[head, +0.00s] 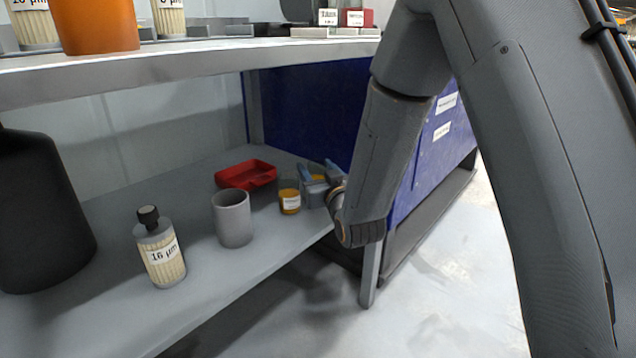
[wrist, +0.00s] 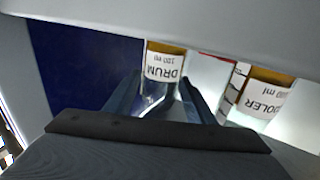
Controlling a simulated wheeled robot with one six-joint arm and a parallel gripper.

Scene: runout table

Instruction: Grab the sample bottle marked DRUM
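The DRUM bottle (wrist: 165,73) is small and clear, with amber contents and a white label. It appears upside down in the wrist view, between the two fingers of my gripper (wrist: 160,98). The fingers are spread on either side of it; I see a slim gap at the left finger, and cannot tell whether the right one touches. In the head view my gripper (head: 318,180) is low over the lower shelf, with some amber showing between its fingers. A similar COOLER bottle (wrist: 262,100) stands beside it; it seems to be the amber bottle (head: 290,198) left of my gripper.
On the lower shelf (head: 215,283) are a red tray (head: 246,175), a grey cup (head: 233,219), a bottle marked 16 µm (head: 160,255) and a large black container (head: 40,210). The upper shelf (head: 190,62) hangs above. A blue panel (head: 305,110) stands behind.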

